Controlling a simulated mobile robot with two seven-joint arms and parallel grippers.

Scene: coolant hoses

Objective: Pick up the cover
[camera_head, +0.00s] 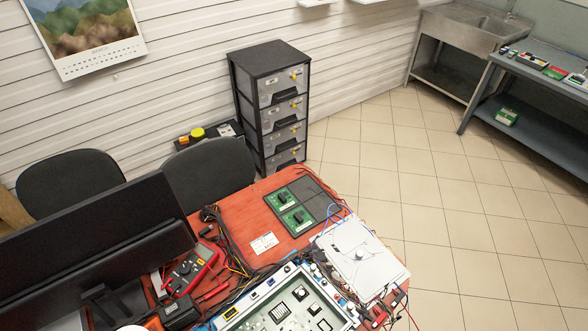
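Neither of my grippers is in view.
The red table (285,187) also carries a dark mat (313,187) with green boards, a red multimeter (190,270), loose cables and a monitor (95,250). Chairs and a drawer cabinet (268,62) stand behind. The tiled floor (450,200) to the right is clear.

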